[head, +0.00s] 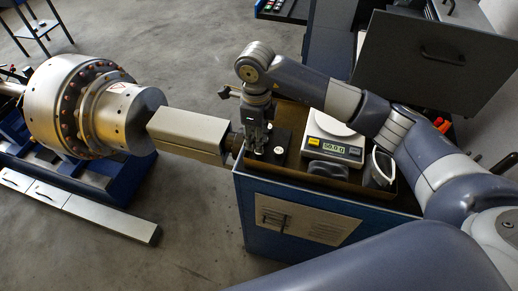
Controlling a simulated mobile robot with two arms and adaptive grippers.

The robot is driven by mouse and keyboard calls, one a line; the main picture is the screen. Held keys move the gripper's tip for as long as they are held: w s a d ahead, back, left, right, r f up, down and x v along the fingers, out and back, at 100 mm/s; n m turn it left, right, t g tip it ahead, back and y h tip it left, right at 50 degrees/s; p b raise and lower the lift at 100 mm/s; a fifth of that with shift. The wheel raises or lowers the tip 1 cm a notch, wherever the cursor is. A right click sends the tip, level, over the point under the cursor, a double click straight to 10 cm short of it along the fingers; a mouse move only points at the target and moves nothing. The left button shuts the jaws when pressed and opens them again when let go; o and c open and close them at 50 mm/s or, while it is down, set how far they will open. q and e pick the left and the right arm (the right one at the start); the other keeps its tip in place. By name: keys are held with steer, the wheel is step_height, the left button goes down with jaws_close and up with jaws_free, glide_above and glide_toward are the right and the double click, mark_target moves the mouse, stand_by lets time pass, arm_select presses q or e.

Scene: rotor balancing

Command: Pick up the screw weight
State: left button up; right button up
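My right gripper (258,149) points down at the left end of the shallow tray (344,186) on the blue cabinet. Its fingertips are low over a dark block (280,139) with small pale metal pieces by them. These are too small and too covered by the gripper to tell which is the screw weight. I cannot tell whether the fingers are open or shut on a piece. My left gripper is not in view.
A scale (334,136) with a lit display stands right of the dark block. A dark rounded object (328,170) and a white-rimmed cup (382,166) are beside it. A large metal rotor (85,105) and a beige box-shaped part (188,134) lie to the left.

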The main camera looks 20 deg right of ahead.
steer(key=f+p, duration=0.1)
steer(key=f, duration=0.1)
steer(key=f+p, duration=0.1)
steer(key=shift+s+d+f, duration=0.1)
steer(key=shift+s+f, duration=0.1)
steer(key=shift+f, duration=0.2)
steer(key=shift+w+f, duration=0.1)
steer(key=shift+f, duration=0.25)
steer(key=c, duration=0.3)
steer(key=shift+r, duration=0.1)
